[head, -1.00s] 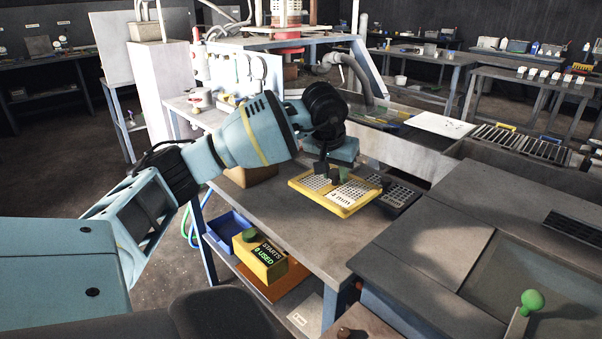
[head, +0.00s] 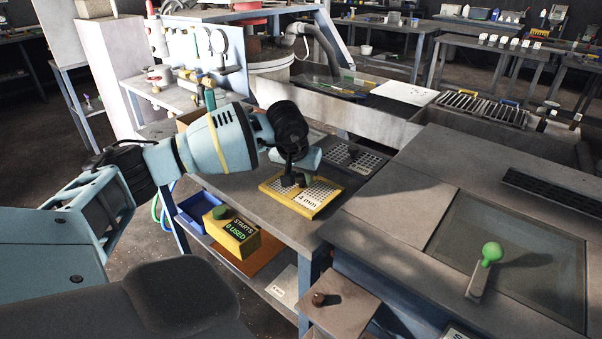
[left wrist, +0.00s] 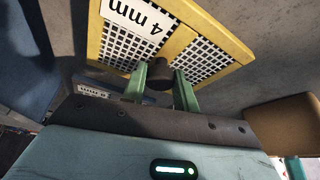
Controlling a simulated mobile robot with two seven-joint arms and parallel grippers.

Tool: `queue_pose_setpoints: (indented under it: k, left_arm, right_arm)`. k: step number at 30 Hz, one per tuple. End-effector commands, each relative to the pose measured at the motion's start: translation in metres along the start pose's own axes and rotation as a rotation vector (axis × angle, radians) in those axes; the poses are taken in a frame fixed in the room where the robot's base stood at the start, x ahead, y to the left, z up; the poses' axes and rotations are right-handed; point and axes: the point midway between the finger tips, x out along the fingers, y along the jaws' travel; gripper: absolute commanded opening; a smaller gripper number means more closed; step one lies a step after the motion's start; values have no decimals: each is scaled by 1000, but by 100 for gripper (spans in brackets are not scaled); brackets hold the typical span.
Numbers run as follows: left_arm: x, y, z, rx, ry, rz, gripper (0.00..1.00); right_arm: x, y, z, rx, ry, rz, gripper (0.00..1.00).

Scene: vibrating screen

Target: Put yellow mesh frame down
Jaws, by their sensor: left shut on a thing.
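The yellow mesh frame (head: 272,193), labelled 4 mm, is at the front part of the grey table (head: 236,204). My left gripper (head: 293,178) is above it, shut on the frame's dark knob. In the left wrist view the yellow frame (left wrist: 189,20) fills the upper middle, and the left gripper's green fingers (left wrist: 160,86) stand on both sides of the dark knob (left wrist: 160,75). The frame looks level and at or close to the tabletop; I cannot tell if it touches. My right gripper is not in view.
A dark mesh frame (head: 352,158) lies just behind the yellow one. A yellow box (head: 231,236) and a blue bin (head: 197,213) sit on the lower shelf. A large grey machine surface with a green-knobbed lever (head: 491,252) is at the right.

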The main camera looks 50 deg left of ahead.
Motion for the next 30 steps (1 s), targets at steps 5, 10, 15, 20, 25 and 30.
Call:
queue_pose_setpoints:
  k: [5, 10, 15, 20, 25, 30]
  left_arm:
    - [-1, 0, -1, 0, 3, 2, 0]
    - [2, 0, 1, 0, 1, 1, 36]
    - [2, 0, 1, 0, 1, 1, 51]
    - [2, 0, 1, 0, 1, 1, 51]
    - [-4, 0, -1, 0, 2, 2, 51]
    - [-29, 0, -2, 1, 5, 2, 51]
  right_arm:
    - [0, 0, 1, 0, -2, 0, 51]
    - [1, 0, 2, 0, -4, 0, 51]
    - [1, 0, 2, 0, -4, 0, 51]
    - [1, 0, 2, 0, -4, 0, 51]
    - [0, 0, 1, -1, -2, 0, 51]
    - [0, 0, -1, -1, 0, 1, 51]
